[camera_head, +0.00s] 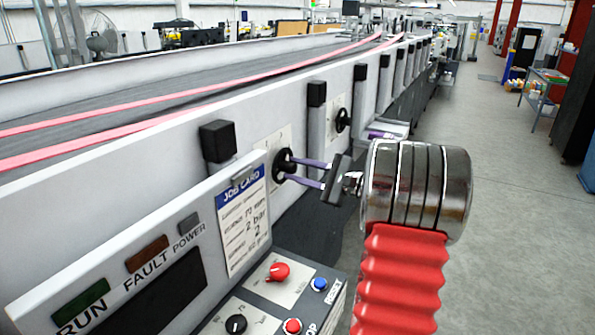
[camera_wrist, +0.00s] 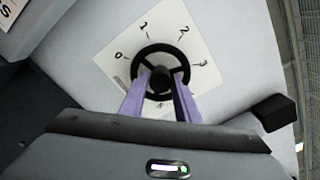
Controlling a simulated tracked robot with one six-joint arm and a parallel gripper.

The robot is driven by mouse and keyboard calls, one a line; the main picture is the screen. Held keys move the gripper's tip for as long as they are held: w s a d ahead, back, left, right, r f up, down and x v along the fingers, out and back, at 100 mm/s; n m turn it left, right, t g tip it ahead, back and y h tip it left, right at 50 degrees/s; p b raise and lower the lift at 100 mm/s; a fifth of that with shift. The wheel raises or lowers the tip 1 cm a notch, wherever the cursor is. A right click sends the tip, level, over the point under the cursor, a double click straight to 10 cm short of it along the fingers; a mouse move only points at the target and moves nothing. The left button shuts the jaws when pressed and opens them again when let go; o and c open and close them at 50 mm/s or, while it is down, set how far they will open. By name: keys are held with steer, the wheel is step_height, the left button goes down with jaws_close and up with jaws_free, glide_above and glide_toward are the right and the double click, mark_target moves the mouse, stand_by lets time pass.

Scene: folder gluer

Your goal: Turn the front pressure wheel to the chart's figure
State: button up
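The front pressure wheel (camera_head: 285,165) is a small black spoked handwheel on a white dial plate on the machine's side. In the wrist view the wheel (camera_wrist: 139,69) sits before a plate (camera_wrist: 118,54) marked 0, 1, 2, 3. My gripper (camera_head: 291,169) is at the wheel, its two purple fingers apart, one on each side of the hub. In the wrist view the gripper (camera_wrist: 162,80) overlaps the lower rim; whether the fingers press on the hub is unclear. A job card (camera_head: 241,218) shows "2 bar" and a "2" below; its small print is hard to read.
A second black handwheel (camera_head: 342,119) is farther along the machine side. Black post caps (camera_head: 217,141) stick up nearby. A control panel with a red knob (camera_head: 278,272) and blue button (camera_head: 319,284) is below the card. The floor (camera_head: 500,180) on the right is clear.

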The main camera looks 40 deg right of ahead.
steer(key=c, duration=0.6)
steer(key=shift+m, duration=0.4)
steer(key=o, duration=1.1)
steer(key=shift+c, duration=0.2)
steer(key=shift+s, duration=0.1)
steer(key=v, duration=1.3)
steer(key=shift+s, duration=0.3)
steer(key=shift+d, duration=0.1)
steer(key=shift+s, duration=0.15)
